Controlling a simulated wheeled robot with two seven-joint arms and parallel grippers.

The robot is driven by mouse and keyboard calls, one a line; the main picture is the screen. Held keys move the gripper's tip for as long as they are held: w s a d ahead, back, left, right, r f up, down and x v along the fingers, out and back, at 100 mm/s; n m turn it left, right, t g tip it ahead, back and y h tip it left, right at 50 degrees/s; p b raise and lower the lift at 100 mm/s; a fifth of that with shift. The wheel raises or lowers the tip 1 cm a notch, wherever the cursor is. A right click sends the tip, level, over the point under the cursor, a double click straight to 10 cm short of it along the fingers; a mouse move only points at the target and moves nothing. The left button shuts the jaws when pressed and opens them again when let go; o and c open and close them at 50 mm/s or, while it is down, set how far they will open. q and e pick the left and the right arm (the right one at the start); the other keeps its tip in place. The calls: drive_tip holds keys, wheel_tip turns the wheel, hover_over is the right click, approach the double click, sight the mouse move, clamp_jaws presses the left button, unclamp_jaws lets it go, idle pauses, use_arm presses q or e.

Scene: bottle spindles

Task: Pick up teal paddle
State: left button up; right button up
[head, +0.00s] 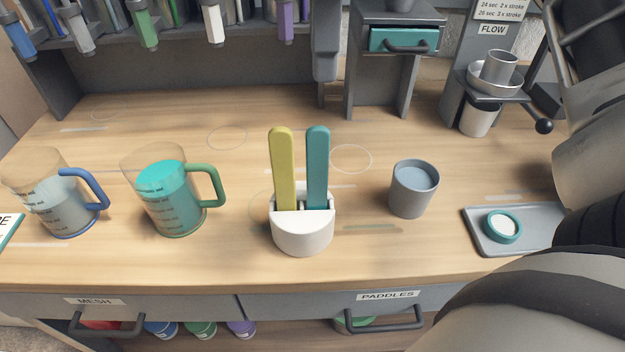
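The teal paddle (317,165) stands upright in a white holder (303,232) in the middle of the table. A yellow-green paddle (283,168) stands just to its left in the same holder. The lower ends of both paddles are hidden inside the holder. My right arm fills the right edge of the head view, and what looks like my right gripper (575,50) is at the upper right, far from the paddles. Its fingers are cut off and unclear, so I cannot tell its opening. My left gripper is not in view.
A jug with teal liquid (165,195) and a blue-handled jug (60,200) stand left of the holder. A grey cup (413,187) stands to its right. A grey tray (480,236) holds a small teal-rimmed dish (502,226). The table behind the paddles is clear.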

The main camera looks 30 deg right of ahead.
sight(318, 127)
drive_tip(key=shift+w+f+b, duration=0.2)
drive_tip(key=shift+f+b, duration=0.55)
drive_tip(key=shift+f, duration=2.55)
drive_tip(key=shift+w+f+b, duration=0.15)
drive_tip(key=shift+f+b, duration=0.55)
drive_tip(key=shift+f, duration=2.6)
clamp_jaws()
